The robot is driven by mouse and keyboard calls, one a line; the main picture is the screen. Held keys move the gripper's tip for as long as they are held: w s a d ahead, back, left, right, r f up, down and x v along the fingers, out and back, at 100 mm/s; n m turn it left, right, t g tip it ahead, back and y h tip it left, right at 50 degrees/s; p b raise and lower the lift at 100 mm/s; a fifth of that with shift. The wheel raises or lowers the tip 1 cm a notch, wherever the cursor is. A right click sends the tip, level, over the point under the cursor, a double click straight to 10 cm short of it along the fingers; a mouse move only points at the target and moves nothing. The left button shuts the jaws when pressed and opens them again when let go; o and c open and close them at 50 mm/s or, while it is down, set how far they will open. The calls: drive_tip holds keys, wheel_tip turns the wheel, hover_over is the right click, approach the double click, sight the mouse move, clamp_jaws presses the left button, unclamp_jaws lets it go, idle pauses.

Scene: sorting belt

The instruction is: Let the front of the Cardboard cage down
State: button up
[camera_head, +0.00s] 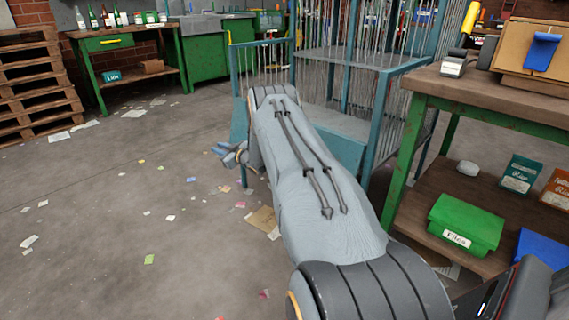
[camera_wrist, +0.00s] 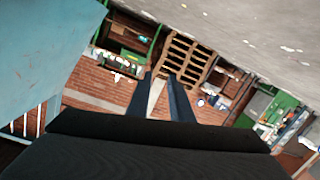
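A teal wire cage (camera_head: 368,62) stands in the middle right of the head view, partly behind my arm. It has tall barred sides and a solid teal lower panel (camera_head: 343,150). A lower barred section (camera_head: 262,62) shows at its left. I cannot read a cardboard label or tell how its front is latched. My gripper (camera_head: 223,152) is left of the cage's lower part, partly hidden by my arm. In the wrist view its two dark blue fingers (camera_wrist: 161,77) are apart with nothing held between them. A flat teal surface (camera_wrist: 45,55) fills the left of that view.
A green-framed workbench (camera_head: 470,95) with a green bin (camera_head: 466,222) on its lower shelf stands close on the right. Stacked pallets (camera_head: 35,85) and a green table (camera_head: 125,42) stand at the back left. The floor at left is open, with scattered paper.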

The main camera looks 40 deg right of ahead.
drive_tip(key=s+d+f+t+y+b, duration=0.1)
drive_tip(key=s+d+f, duration=0.15)
drive_tip(key=f, duration=0.25)
drive_tip(key=s+d+f+n+t+y+b, duration=0.1)
drive_tip(key=s+d+f+b, duration=0.1)
drive_tip(key=s+f, duration=0.25)
drive_tip(key=s+d+f+t+y+b, duration=0.1)
drive_tip(key=s+d+f, duration=0.2)
drive_tip(key=f, duration=0.3)
drive_tip(key=s+d+r+m+t+h+b, duration=0.1)
drive_tip(key=s+d+r+m+t+h, duration=0.2)
drive_tip(key=s+d, duration=0.35)
drive_tip(key=s+d+r+m+t+h+b, duration=0.1)
drive_tip(key=s+d+r+m+t, duration=0.4)
drive_tip(key=d, duration=0.3)
drive_tip(key=shift+n, duration=0.7)
drive_tip(key=x, duration=0.4)
drive_tip(key=shift+w+a+r, duration=0.1)
drive_tip(key=shift+w+r, duration=0.15)
drive_tip(key=shift+w, duration=0.05)
clamp_jaws()
